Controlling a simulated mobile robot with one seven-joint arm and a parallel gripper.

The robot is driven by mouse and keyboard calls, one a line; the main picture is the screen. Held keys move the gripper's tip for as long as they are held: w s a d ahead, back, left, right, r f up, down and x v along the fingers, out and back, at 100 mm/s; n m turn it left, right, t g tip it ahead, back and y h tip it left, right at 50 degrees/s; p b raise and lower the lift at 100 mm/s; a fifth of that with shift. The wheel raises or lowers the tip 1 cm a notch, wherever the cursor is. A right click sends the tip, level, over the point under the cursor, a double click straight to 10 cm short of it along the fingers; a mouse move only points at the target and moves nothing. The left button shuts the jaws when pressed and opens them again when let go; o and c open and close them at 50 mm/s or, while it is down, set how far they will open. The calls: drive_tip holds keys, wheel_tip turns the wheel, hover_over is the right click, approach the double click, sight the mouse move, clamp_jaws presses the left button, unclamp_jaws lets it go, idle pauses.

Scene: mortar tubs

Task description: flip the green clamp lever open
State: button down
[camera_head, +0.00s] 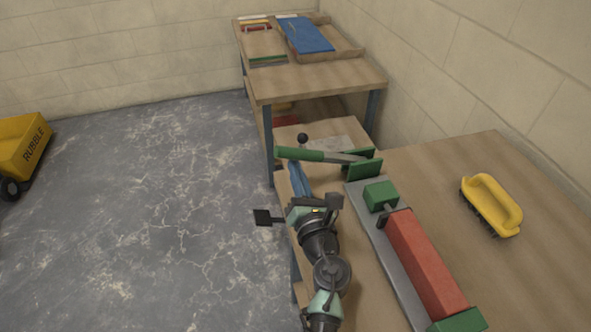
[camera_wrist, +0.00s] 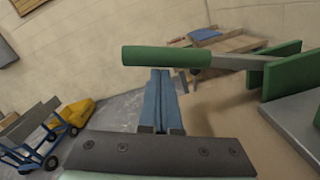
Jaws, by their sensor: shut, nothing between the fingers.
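The green clamp lever has a green handle (camera_head: 302,154) on a grey bar. In the head view it points left from a green bracket (camera_head: 364,170) at the far end of a grey rail. In the wrist view the handle (camera_wrist: 165,57) lies nearly level across the upper middle, and the bracket (camera_wrist: 281,70) is at right. My gripper (camera_head: 294,167) has its blue fingers together, with nothing between them. In the wrist view the fingertips (camera_wrist: 161,73) appear just below the handle; I cannot tell whether they touch it.
A red block (camera_head: 427,262) lies along the grey rail (camera_head: 392,262), between green blocks. A yellow brush (camera_head: 491,205) lies on the bench to the right. A second bench (camera_head: 315,78) with a blue sheet stands behind. Open floor lies left, with a yellow cart (camera_head: 22,152).

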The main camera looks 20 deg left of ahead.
drive_tip(key=w+d+r+m+p, duration=0.8)
drive_tip(key=d+r+m+p, duration=0.4)
drive_tip(key=p, duration=0.4)
drive_tip(key=shift+r+m+h, duration=0.4)
drive_tip(key=shift+r+m, duration=0.05)
drive_tip(key=shift+m, duration=0.55)
drive_tip(key=shift+w+d, duration=0.1)
drive_tip(key=shift+d, duration=0.05)
